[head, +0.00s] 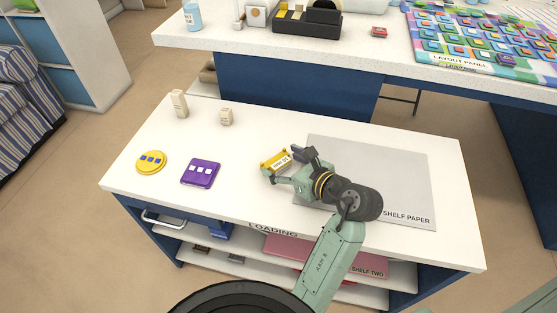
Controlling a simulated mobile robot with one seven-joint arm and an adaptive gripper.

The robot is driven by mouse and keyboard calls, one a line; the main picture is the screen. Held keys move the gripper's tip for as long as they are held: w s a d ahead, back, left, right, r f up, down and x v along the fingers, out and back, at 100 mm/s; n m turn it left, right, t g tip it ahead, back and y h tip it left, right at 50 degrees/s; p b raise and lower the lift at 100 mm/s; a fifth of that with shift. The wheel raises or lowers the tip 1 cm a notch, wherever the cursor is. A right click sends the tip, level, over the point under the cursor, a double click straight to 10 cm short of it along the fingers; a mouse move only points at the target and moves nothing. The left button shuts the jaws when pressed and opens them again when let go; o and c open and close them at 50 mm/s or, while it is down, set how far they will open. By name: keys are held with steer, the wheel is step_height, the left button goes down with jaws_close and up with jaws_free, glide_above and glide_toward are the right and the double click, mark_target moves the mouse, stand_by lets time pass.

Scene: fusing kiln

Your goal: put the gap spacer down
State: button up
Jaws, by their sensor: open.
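The gap spacer appears to be the small yellow block (275,161) with a pale label, in the middle of the white tabletop; the label is too small to read surely. My gripper (282,166) reaches in from the right and is open, with its fingers on either side of the block's near end. The block's right end is partly hidden by a finger. I cannot tell whether a finger touches it. It looks to be at or very near table height, just left of the grey shelf paper (390,170).
A round yellow piece (151,162) and a purple square piece (201,173) lie at the left. Two cream posts, one tall (179,104) and one short (227,117), stand behind them. My arm covers part of the shelf paper. Clear tabletop lies between the purple piece and my gripper.

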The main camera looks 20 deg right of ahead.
steer(key=shift+w+a+f, duration=0.15)
steer(key=shift+w+f, duration=0.1)
steer(key=shift+w, duration=0.25)
steer(key=c, duration=0.9)
steer(key=shift+r, duration=0.15)
